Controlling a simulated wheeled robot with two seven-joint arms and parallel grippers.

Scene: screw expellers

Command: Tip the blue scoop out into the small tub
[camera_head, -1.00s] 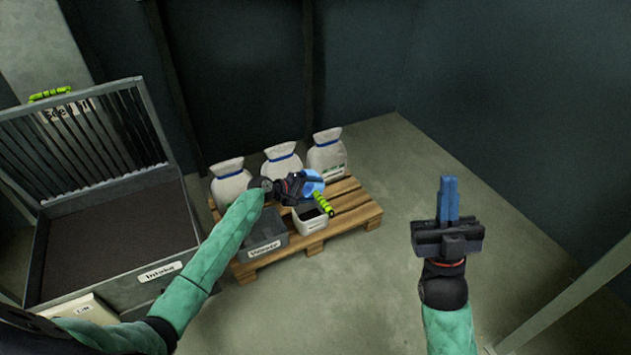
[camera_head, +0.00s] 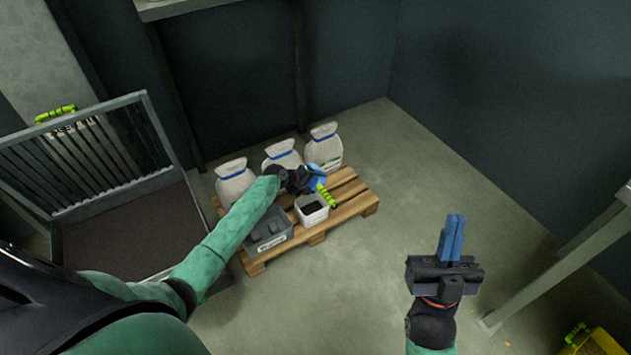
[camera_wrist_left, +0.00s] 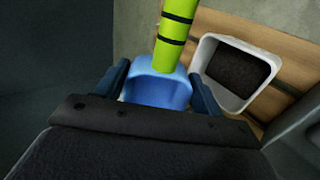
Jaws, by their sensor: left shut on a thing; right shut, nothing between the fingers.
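The blue scoop (camera_head: 315,175) with its lime-green banded handle (camera_head: 327,196) is held in my left gripper (camera_head: 308,180), above the pallet. In the left wrist view the blue scoop (camera_wrist_left: 158,87) sits between the two fingers; its inside cannot be seen clearly. The small white tub (camera_head: 312,212) stands on the pallet, just below and in front of the scoop, with dark material in it. The tub (camera_wrist_left: 238,75) is right of the scoop in the wrist view. My right gripper (camera_head: 451,238) is shut and empty, away to the right.
A wooden pallet (camera_head: 350,193) bears several white sacks (camera_head: 283,157) behind and a labelled grey bin (camera_head: 266,230) left of the tub. A large grey hopper (camera_head: 120,235) with a slatted lid stands left. A yellow crate (camera_head: 600,343) is bottom right. The floor right of the pallet is clear.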

